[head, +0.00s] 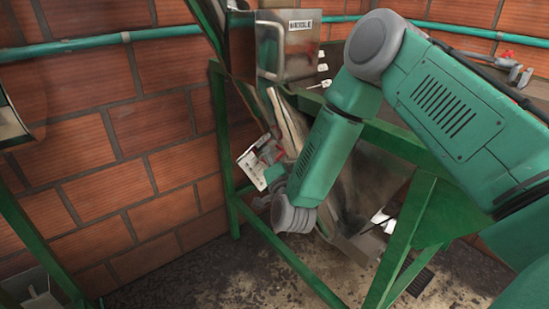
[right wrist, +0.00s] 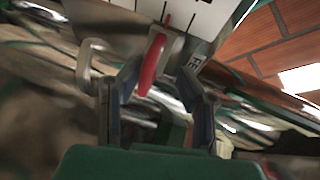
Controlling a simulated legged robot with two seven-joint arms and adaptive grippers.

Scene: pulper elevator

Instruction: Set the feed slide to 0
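The feed slide shows in the right wrist view as a red handle (right wrist: 152,65) below a white scale plate (right wrist: 185,14) with black tick marks. The scale's numbers cannot be read. In the head view, a white and red panel (head: 258,160) stands at the machine's side, partly hidden. My right gripper (right wrist: 158,78) is open, with the red handle between its fingertips and a visible gap on each side. In the head view its fingers are mostly hidden by my arm. My left gripper is not in view.
A green frame (head: 221,140) stands around the machine, with a brace (head: 405,240) close to my right arm. A metal box (head: 290,45) is above the panel. A grey bent bracket (right wrist: 85,65) is left of the red handle. A brick wall (head: 130,150) fills the left.

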